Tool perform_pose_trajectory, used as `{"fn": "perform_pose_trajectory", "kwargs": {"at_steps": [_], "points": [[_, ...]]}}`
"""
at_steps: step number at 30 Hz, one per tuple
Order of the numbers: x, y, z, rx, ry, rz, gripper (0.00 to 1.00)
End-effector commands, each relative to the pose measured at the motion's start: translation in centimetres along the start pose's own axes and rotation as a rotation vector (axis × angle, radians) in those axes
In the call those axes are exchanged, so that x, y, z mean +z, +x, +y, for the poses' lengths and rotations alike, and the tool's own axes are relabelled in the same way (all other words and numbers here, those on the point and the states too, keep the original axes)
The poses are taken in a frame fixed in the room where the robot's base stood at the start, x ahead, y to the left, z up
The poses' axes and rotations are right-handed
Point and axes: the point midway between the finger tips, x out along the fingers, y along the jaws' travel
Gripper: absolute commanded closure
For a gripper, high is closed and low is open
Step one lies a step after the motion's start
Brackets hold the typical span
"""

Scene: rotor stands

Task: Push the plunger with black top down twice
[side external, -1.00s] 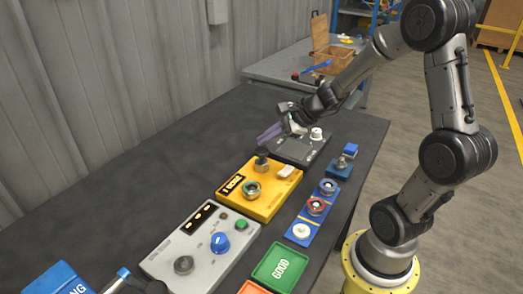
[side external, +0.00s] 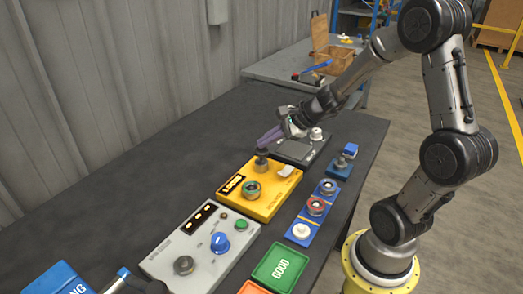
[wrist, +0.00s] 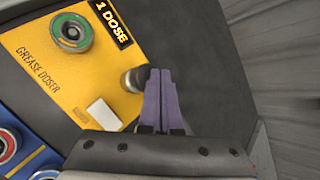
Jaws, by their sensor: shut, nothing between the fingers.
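The yellow grease doser (side external: 262,206) sits on the dark table. Its plunger with black top (side external: 262,162) stands upright at the box's far left corner. In the wrist view the plunger (wrist: 131,80) shows at the edge of the yellow box (wrist: 75,85), just left of the purple fingertips. My gripper (side external: 263,141) is shut and empty, its fingers tilted down toward the plunger top. In the wrist view the fingertips (wrist: 159,70) are close together and overlap the plunger's side. I cannot tell if they touch it. The display (wrist: 111,22) reads 1 DOSE.
A grey panel with a blue knob (side external: 220,242) is in front, and a dark grey box (side external: 300,148) is behind under my gripper. A blue strip with buttons (side external: 313,210) and a green GOOD plate (side external: 275,263) lie on the right.

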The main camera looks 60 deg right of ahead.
Motion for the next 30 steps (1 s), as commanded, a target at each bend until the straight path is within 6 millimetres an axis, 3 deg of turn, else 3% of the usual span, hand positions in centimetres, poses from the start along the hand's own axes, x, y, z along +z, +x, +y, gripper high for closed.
{"fn": "perform_pose_trajectory", "kwargs": {"at_steps": [30], "points": [[-0.43,0.62,0.40,0.000,0.000,-0.001,1.00]]}}
